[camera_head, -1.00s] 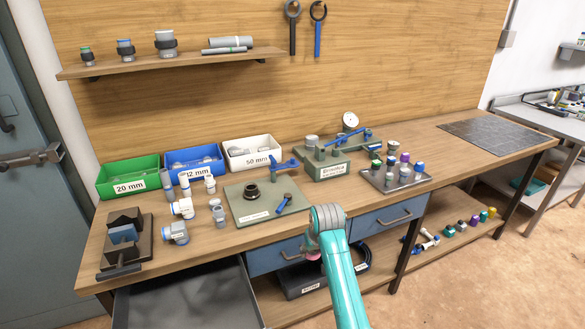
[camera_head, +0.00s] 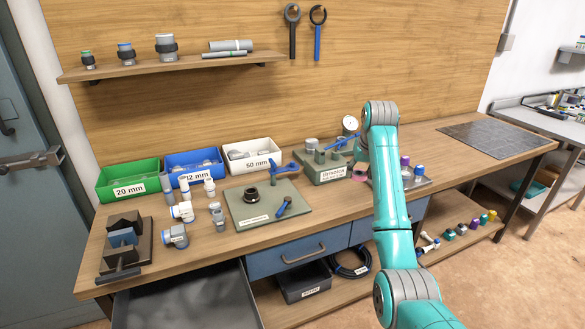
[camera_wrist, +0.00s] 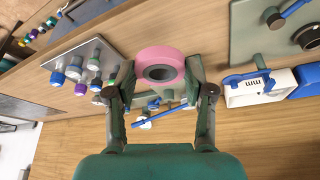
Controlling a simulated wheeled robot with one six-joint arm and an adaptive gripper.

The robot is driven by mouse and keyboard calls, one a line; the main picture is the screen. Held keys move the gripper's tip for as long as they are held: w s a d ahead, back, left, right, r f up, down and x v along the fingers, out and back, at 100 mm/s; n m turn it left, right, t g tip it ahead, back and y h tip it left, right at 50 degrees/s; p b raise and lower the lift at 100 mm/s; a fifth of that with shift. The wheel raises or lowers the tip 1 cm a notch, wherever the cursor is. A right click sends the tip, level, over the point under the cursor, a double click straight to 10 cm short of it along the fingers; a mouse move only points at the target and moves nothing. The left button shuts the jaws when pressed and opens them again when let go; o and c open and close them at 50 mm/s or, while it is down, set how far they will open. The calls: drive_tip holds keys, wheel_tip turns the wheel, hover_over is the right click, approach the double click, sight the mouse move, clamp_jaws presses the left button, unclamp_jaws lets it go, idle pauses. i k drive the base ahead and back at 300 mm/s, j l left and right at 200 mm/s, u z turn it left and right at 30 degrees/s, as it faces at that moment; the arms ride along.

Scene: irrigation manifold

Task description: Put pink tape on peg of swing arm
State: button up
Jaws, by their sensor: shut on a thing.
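The pink tape (camera_wrist: 160,64) is a ring-shaped roll held between the two fingertips of my gripper (camera_wrist: 160,84) in the wrist view. In the head view a bit of pink tape (camera_head: 360,177) shows left of my arm, in front of the green labelled block (camera_head: 325,172); most of my gripper is hidden there. A blue lever (camera_head: 340,142) lies on top of that block; it also shows beyond my gripper in the wrist view (camera_wrist: 163,120). I cannot tell for sure which part is the swing arm, and its peg is not clearly visible.
A green plate (camera_head: 245,213) with a black ring and blue parts lies left of the block. A grey tray (camera_head: 417,184) with several capped fittings is right of it, partly behind my arm. Labelled bins stand at the back left. The far right bench is clear around a dark mat (camera_head: 483,138).

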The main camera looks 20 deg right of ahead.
sight(292, 166)
drive_tip(key=i+j, duration=0.3)
drive_tip(key=i, duration=0.15)
drive_tip(key=i+j, duration=0.35)
drive_tip(key=i, duration=0.1)
